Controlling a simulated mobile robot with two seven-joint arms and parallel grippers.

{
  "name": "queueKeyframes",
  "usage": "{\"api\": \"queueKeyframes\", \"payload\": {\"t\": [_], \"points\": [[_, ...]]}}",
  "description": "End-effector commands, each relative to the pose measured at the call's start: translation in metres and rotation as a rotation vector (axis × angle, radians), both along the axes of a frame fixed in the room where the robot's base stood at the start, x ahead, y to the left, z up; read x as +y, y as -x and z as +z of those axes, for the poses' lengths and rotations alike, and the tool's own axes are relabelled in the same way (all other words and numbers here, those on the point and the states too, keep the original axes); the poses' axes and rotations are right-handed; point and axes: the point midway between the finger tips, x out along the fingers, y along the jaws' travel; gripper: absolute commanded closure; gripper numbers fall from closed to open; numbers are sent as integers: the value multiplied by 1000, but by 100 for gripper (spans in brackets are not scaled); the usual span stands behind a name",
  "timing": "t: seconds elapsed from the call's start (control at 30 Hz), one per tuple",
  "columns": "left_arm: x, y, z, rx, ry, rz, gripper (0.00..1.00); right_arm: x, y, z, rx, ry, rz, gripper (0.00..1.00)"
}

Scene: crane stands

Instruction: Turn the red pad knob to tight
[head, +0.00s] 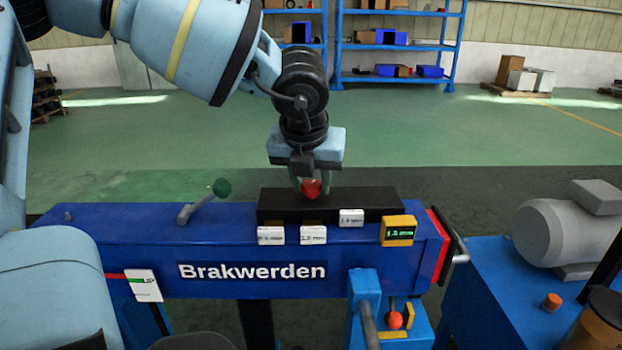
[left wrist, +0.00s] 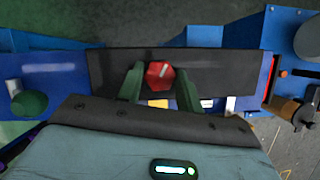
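The red pad knob (head: 311,188) sits on a black block (head: 370,202) on top of the blue "Brakwerden" beam (head: 210,245). My left gripper (head: 311,182) points down over it, with a green finger on each side of the knob. In the left wrist view the red knob (left wrist: 159,75) shows a short pale mark and lies between the two fingertips (left wrist: 160,72). Narrow gaps seem to separate it from the fingers, so the gripper looks open. The small white labels (head: 313,234) before the knob are too small to read surely. My right gripper is not in view.
A yellow box with a green display (head: 398,230) stands right of the knob. A green-tipped lever (head: 221,188) rises at left. A red-balled lever (head: 394,319) is at front, and a grey motor (head: 562,230) stands at right. Shelves (head: 400,45) are far behind.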

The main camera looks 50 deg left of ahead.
Motion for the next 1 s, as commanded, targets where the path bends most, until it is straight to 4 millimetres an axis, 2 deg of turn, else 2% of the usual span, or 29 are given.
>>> {"api": "queueKeyframes", "payload": {"t": [0.03, 0.2, 0.57, 1.0], "points": [[0, 0, 0, 0, 0, 0, 71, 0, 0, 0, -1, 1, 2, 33], [0, 0, 0, 0, 0, 0, 91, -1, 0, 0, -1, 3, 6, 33], [0, 0, -1, -1, 2, -68, 91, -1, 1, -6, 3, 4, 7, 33], [2, 1, -1, -4, 4, -421, 91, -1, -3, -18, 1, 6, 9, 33]]}}
